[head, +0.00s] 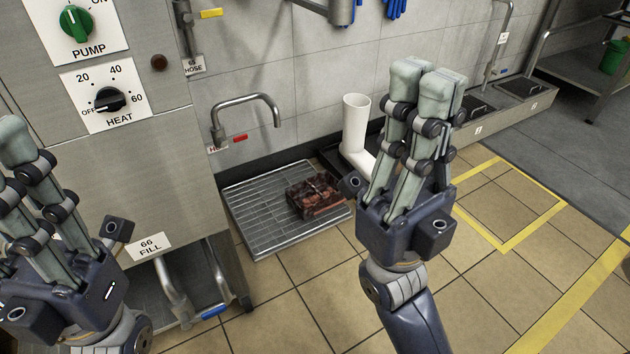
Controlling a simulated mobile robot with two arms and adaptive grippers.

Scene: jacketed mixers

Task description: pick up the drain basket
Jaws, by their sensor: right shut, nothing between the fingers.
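A small dark red-brown, box-like thing (314,194), which I take for the drain basket, sits on the right part of a metal floor grate (262,222). Its inside is too dark to make out. My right gripper (425,80) is to the right of it and apart from it, fingers pointing up, shut and empty. My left gripper (10,160) is at the left edge, well away from the basket. Its fingertips are partly cut off by the frame, so its opening does not show clearly.
A steel cabinet (180,170) with PUMP and HEAT knobs stands at the left. A wall tap (245,108) overhangs the grate. A white boot (355,125) stands behind my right gripper. Tiled floor (290,320) is clear in front of the grate.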

